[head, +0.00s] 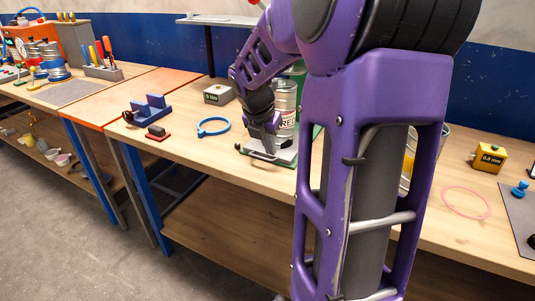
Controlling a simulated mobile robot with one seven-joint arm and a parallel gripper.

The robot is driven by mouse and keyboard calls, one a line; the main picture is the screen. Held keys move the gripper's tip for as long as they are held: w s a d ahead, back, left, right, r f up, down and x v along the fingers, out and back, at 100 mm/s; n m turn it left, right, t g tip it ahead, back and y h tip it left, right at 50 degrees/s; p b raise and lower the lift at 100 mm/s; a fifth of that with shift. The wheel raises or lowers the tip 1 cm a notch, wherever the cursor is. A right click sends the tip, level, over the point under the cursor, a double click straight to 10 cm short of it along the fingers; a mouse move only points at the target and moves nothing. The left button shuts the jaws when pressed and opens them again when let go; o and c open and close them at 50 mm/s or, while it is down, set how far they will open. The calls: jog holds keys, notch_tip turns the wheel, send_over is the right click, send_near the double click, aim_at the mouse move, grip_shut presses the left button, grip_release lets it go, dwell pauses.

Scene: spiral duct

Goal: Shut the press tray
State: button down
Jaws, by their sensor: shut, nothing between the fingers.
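The press (316,134) is mostly hidden behind my arm; a green part shows beside a grey can with a red-lettered label (285,100). A flat light-grey tray (286,157) with a dark front edge sticks out low at its front, on the table. How far out it is, I cannot tell. My gripper (267,152) points down at the left part of the tray, near its front edge. Its fingers are shut with nothing between them. Whether they touch the tray is too small to tell.
On the wooden bench (225,155) left of the tray lie a blue ring (213,127), a grey-green block (217,94), a blue holder (152,108) and a small red-black pad (157,132). Right of my arm are a yellow block (488,157) and a pink ring (466,203).

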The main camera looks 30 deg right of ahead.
aim_at(293, 148)
jog(key=b+x, duration=0.3)
jog(key=x, duration=0.6)
jog(key=shift+s+f, duration=0.15)
jog(key=shift+f, duration=0.2)
jog(key=w+d, duration=0.1)
jog(key=d, duration=0.2)
jog(key=shift+w+f, duration=0.15)
jog(key=shift+w, duration=0.25)
jog(key=shift+w+d, duration=0.25)
jog(key=shift+d, duration=0.15)
jog(key=shift+d, duration=0.1)
jog(key=w+d+p, duration=0.1)
jog(key=d+p, duration=0.1)
jog(key=w+d+p, duration=0.1)
jog(key=d+p, duration=0.1)
jog(key=w+d+p, duration=0.2)
jog(key=shift+d+r, duration=0.25)
jog(key=shift+d, duration=0.05)
jog(key=shift+w+d+f, duration=0.1)
jog(key=shift+w+d, duration=0.05)
jog(key=shift+d, duration=0.1)
